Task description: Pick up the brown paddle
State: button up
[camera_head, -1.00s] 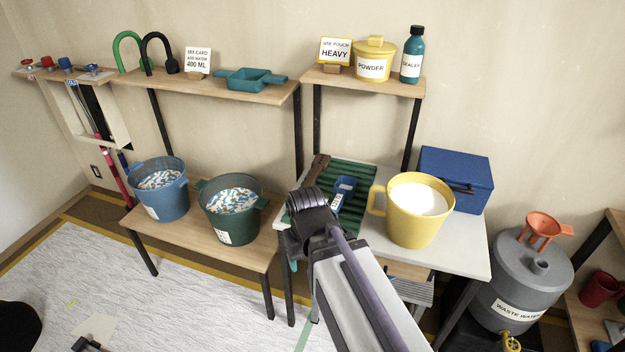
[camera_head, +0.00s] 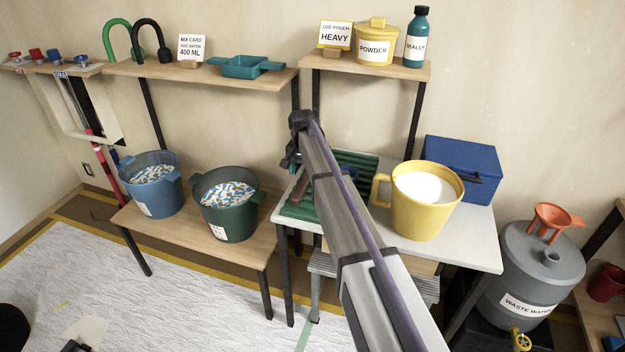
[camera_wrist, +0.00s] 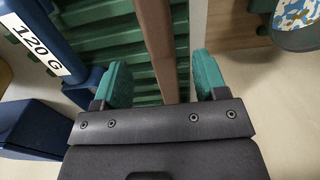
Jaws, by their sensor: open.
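The brown paddle (camera_wrist: 155,35) shows in the wrist view as a long brown bar lying over the green ribbed rack (camera_wrist: 100,35). My gripper (camera_wrist: 161,74) is open, with one teal finger on each side of the paddle. The bar runs between the fingers, and I cannot tell whether either touches it. In the head view, part of the paddle (camera_head: 299,192) shows at the left of the green rack (camera_head: 356,160). My arm hides much of the rack and most of my gripper (camera_head: 293,160) there.
A blue tool labelled 120 G (camera_wrist: 35,45) lies beside the left finger. A yellow bucket of white powder (camera_head: 415,215) and a blue box (camera_head: 463,165) stand right of the rack. A dark green bucket (camera_head: 228,222) stands on the lower bench at left.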

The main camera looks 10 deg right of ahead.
aim_at(303, 181)
jog(key=shift+f, duration=0.15)
notch_tip(303, 181, down, 5)
jog(key=b, duration=0.5)
jog(key=shift+w+f, duration=0.1)
jog(key=shift+f, duration=0.05)
jog(key=shift+r, duration=0.2)
jog(key=c, duration=1)
